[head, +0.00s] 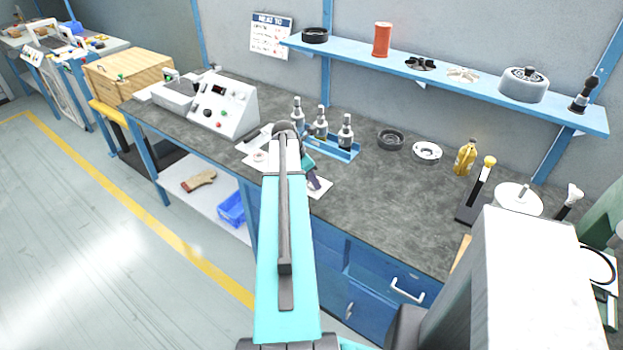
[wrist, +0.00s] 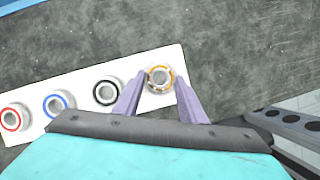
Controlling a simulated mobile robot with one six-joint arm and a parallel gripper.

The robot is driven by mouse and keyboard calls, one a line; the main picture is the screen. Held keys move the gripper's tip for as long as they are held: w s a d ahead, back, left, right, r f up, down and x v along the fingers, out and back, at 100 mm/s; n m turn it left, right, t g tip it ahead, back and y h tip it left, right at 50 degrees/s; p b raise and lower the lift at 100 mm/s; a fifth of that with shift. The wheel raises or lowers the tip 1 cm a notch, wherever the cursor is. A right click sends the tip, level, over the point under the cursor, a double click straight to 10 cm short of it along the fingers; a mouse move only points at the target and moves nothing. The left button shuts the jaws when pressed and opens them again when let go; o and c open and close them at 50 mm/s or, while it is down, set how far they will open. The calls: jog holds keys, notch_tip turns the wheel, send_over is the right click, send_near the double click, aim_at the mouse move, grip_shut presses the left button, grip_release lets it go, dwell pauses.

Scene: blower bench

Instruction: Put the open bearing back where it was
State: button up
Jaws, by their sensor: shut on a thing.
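The open bearing (wrist: 159,79), a small ring with an orange-brown cage, is between the fingertips of my gripper (wrist: 160,86). My gripper is shut on it at the right end of a white card (wrist: 84,81). I cannot tell whether the bearing touches the card or is held just above it. The card bears a row of other bearings: one with a black ring (wrist: 108,91), one with a blue ring (wrist: 59,104) and one with a red ring (wrist: 13,119). In the head view my arm hides the bearing, and part of the card (head: 319,190) shows beside it.
A blue rack (head: 343,153) with several upright tool holders stands just behind the card. A dark ring (head: 390,139) and a pale ring (head: 427,151) lie to the right. A control box (head: 224,104) stands left. The bench middle (head: 385,205) is clear.

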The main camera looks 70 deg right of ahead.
jog(key=shift+f, duration=0.1)
jog(key=o, duration=1.2)
jog(key=shift+o, duration=0.2)
jog(key=b+v, duration=0.2)
jog(key=v, duration=1)
